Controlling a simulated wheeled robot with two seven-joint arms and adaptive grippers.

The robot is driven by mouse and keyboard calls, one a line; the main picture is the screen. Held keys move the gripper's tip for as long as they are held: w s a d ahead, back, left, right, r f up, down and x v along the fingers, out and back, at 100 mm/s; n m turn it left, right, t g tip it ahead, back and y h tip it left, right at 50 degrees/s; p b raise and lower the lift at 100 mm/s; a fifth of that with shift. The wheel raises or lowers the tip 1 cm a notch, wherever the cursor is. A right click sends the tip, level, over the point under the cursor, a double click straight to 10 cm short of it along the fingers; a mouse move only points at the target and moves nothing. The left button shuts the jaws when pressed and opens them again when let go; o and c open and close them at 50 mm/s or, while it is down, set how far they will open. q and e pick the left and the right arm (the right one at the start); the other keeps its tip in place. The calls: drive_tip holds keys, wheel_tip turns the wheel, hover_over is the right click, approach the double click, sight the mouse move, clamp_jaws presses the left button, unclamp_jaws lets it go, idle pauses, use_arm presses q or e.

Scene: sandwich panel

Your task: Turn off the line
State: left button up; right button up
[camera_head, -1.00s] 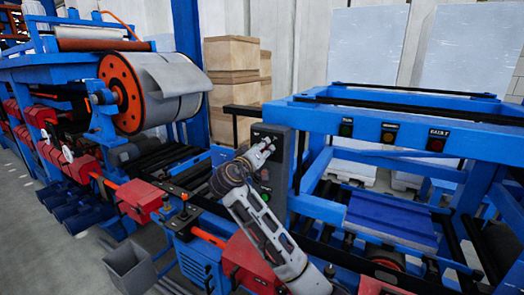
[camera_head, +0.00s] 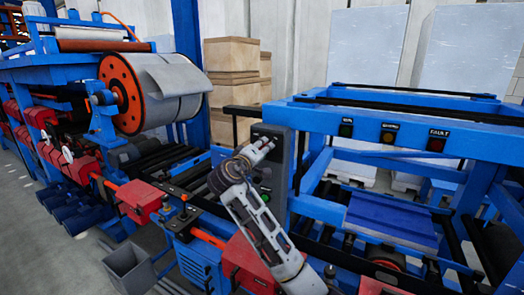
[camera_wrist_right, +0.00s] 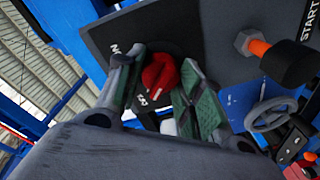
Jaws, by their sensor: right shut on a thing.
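The dark control panel (camera_head: 268,131) stands upright on the blue line frame, in the middle of the head view. My right gripper (camera_head: 266,147) is up against its face and hides part of it. In the right wrist view, a red knob (camera_wrist_right: 160,74) sits on the panel face (camera_wrist_right: 172,32), between the fingers of my right gripper (camera_wrist_right: 160,90). The fingers are closed on it. White lettering, partly covered, shows beside the knob. A START label (camera_wrist_right: 311,18) is at the upper right of that view. My left gripper is not in view.
A dark knob with an orange band (camera_wrist_right: 275,55) sticks out near the START label. A handwheel (camera_wrist_right: 270,113) is below it. Lamps, one labelled FAULT (camera_head: 437,141), line the blue frame (camera_head: 360,125). A large roll (camera_head: 165,90) and stacked boxes (camera_head: 232,75) stand behind.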

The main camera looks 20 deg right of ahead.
drive_tip(key=o, duration=1)
drive_tip(key=shift+a, duration=0.1)
drive_tip(key=shift+v, duration=6)
